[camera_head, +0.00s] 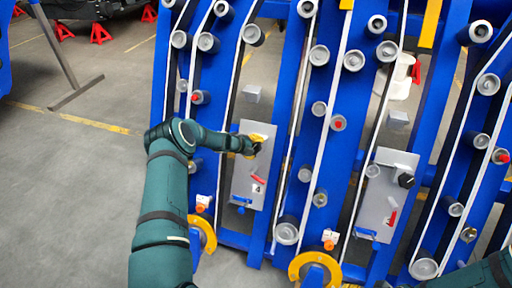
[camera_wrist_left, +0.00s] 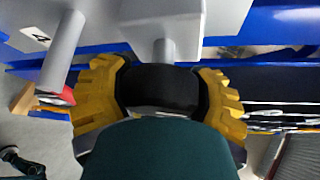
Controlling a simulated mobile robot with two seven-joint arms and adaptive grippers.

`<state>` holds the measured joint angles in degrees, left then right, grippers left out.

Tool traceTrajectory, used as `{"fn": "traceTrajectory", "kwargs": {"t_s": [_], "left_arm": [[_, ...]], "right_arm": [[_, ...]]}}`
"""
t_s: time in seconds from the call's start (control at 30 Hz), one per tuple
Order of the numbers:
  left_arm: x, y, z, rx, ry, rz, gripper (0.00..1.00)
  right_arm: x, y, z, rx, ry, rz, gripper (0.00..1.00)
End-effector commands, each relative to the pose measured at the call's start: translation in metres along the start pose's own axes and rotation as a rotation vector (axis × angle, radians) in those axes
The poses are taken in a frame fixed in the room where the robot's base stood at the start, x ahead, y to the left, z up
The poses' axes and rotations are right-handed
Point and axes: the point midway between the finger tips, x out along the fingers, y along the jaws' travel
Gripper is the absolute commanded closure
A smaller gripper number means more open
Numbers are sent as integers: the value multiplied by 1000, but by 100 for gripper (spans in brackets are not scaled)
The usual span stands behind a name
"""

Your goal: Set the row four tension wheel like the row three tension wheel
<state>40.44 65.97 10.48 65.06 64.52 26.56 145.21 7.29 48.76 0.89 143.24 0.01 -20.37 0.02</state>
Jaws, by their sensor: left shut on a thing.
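The row four panel (camera_head: 241,185) is a grey plate with a "4" label, a red lever (camera_head: 258,180) and a blue handle at its foot. My left gripper (camera_head: 254,146) is at its upper part. In the left wrist view its yellow fingers (camera_wrist_left: 160,95) stand on both sides of the black tension wheel (camera_wrist_left: 158,86), shut on it. In the head view the gripper hides this wheel. The row three panel (camera_head: 378,212) is to the right, with its black tension wheel (camera_head: 405,180) in plain view at its upper right edge. My right gripper is not in view.
Blue upright frames with white belts and grey rollers (camera_head: 353,60) surround both panels. Yellow-orange rings (camera_head: 314,262) stand low in front. My right arm shows at the lower right corner. Open grey floor (camera_head: 70,190) lies to the left.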

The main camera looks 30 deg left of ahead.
Motion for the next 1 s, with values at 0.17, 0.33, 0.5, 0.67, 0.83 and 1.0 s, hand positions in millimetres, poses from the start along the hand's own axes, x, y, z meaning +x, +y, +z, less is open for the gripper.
{"fn": "traceTrajectory", "kwargs": {"t_s": [0.17, 0.33, 0.5, 0.67, 0.83, 1.0], "left_arm": [[-2, 3, 3, 8, -5, 9, 75], [-2, 3, 3, 7, -6, 9, 75], [-2, 3, 3, 7, -6, 8, 12], [-1, 1, 2, 7, -3, 6, 6], [-1, 1, 1, 7, -2, 5, 6], [-14, 0, 2, 6, -3, 5, 6]], "right_arm": [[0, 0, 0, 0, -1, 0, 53], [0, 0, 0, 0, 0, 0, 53], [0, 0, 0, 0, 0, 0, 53], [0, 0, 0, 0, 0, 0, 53], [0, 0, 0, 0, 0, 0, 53], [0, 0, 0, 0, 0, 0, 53]]}}
